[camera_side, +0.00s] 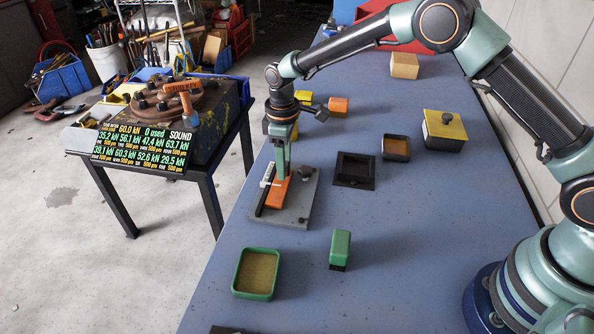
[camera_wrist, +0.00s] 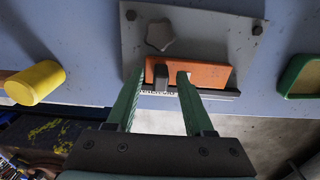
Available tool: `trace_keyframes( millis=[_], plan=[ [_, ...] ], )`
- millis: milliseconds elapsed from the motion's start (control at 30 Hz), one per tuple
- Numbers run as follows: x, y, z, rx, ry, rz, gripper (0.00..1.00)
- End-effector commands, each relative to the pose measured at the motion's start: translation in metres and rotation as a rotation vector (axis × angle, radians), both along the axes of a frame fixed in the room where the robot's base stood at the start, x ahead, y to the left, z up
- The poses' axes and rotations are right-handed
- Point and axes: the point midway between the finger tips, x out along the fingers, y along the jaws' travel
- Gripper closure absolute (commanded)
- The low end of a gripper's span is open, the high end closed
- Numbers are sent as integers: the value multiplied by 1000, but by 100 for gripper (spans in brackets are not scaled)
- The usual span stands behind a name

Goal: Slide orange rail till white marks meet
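The orange rail (camera_side: 277,194) lies in a dark track on a grey plate (camera_side: 297,207) on the blue table. It also shows in the wrist view (camera_wrist: 213,75), with a dark upright tab (camera_wrist: 162,76) on it. My gripper (camera_side: 281,176) is down at the rail. In the wrist view its green fingers (camera_wrist: 164,74) stand apart on either side of the tab, with gaps visible, so it looks open. White markings (camera_wrist: 158,93) run along the track edge, partly hidden by the fingers. I cannot tell whether the marks line up.
A star-shaped knob (camera_wrist: 160,35) sits on the plate beside the rail. A yellow cylinder (camera_wrist: 35,82) lies to the left in the wrist view. The table's front right is clear.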

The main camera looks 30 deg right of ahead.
Motion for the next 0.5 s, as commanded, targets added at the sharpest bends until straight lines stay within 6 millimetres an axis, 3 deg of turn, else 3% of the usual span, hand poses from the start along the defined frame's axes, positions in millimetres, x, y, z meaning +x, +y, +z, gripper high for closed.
trace_keyframes(
  millis=[267,500],
  plan=[
    [0,1,4,0,0,1,48],
    [1,1,42,1,-4,1,48]
  ],
)
